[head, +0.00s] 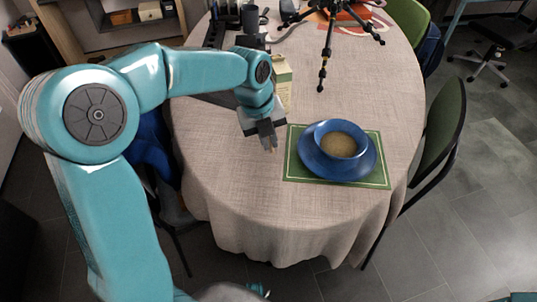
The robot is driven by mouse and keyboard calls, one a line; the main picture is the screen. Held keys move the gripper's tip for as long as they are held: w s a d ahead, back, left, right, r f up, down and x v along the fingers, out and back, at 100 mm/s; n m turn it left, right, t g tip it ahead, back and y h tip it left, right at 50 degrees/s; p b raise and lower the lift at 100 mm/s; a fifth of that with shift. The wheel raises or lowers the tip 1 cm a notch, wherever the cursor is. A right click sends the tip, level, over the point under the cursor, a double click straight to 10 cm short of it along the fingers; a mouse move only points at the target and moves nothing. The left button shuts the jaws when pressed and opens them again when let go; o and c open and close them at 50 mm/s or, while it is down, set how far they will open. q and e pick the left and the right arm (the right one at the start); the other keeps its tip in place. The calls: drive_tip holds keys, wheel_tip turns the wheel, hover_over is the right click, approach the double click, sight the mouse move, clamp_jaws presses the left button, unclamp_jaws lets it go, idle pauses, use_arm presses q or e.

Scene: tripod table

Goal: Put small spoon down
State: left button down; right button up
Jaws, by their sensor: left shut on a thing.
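My left gripper (269,145) is low over the tablecloth, just left of the green placemat (294,165). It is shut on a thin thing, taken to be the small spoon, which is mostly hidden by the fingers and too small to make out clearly. I cannot tell whether it touches the cloth. On the placemat is a blue plate (312,160) with a blue bowl (322,131) on it, holding something brownish.
A black tripod (325,50) and dark items stand at the table's back. The cloth (240,200) in front of the gripper is bare. Green chairs (444,130) stand at the right.

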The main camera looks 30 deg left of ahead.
sight(271, 160)
use_arm(q)
wheel_tip(271, 160, down, 5)
drive_tip(key=shift+f+b, duration=0.1)
drive_tip(key=shift+b, duration=0.4)
drive_tip(key=shift+f, duration=0.1)
drive_tip(key=c, duration=1.2)
unclamp_jaws()
drive_tip(key=shift+r, duration=0.45)
wheel_tip(271, 160, up, 11)
drive_tip(key=s+a+p, duration=0.1)
drive_tip(key=p, duration=0.1)
drive_tip(key=shift+s+a+r+p, duration=0.15)
drive_tip(key=shift+s+a+p, duration=0.15)
drive_tip(key=shift+s, duration=0.1)
